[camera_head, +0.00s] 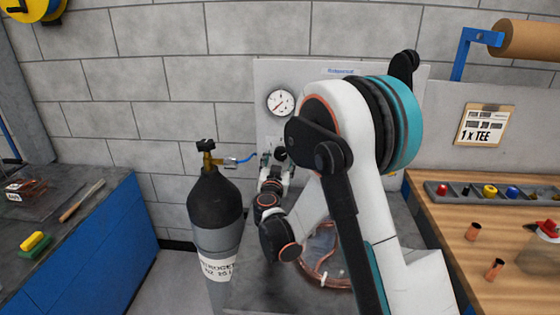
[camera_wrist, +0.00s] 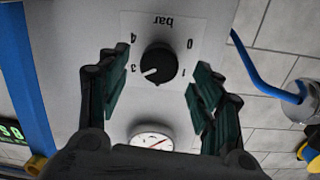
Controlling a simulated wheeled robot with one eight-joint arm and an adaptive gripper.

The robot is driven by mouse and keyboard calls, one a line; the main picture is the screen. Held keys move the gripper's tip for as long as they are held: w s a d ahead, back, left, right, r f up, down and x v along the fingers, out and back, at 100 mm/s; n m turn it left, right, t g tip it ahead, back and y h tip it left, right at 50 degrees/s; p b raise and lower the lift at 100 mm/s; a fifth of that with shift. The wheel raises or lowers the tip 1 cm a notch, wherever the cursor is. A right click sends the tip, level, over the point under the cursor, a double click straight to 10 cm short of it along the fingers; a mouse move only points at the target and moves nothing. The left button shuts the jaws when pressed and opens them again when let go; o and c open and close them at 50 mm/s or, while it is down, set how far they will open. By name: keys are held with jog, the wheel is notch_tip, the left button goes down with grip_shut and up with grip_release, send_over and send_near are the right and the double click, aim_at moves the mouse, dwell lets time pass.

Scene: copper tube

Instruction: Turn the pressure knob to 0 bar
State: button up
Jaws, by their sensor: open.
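The pressure knob (camera_wrist: 158,64) is round and black on a light panel, seen in the wrist view with its scale upside down. The word "bar" and the numbers 0, 1, 3 and 4 show around it. Its white mark points to the picture's lower left, near the 3. My gripper (camera_wrist: 153,77) is open, with one green-padded finger on each side of the knob and a gap on both sides. In the head view my gripper (camera_head: 273,172) is at the panel, partly hidden by my arm. A round gauge (camera_head: 281,103) with a red needle is above it.
A dark gas cylinder (camera_head: 215,210) with a blue hose (camera_head: 240,160) stands left of my gripper. A coil of copper tube (camera_head: 322,250) lies behind my arm. A wooden bench (camera_head: 450,215) with copper fittings is at the right, a blue bench (camera_head: 90,250) at the left.

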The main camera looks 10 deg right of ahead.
aim_at(280, 156)
jog(key=shift+b+x, duration=0.3)
jog(key=shift+x, duration=1.4)
jog(key=c, duration=1.1)
jog(key=shift+o, duration=0.2)
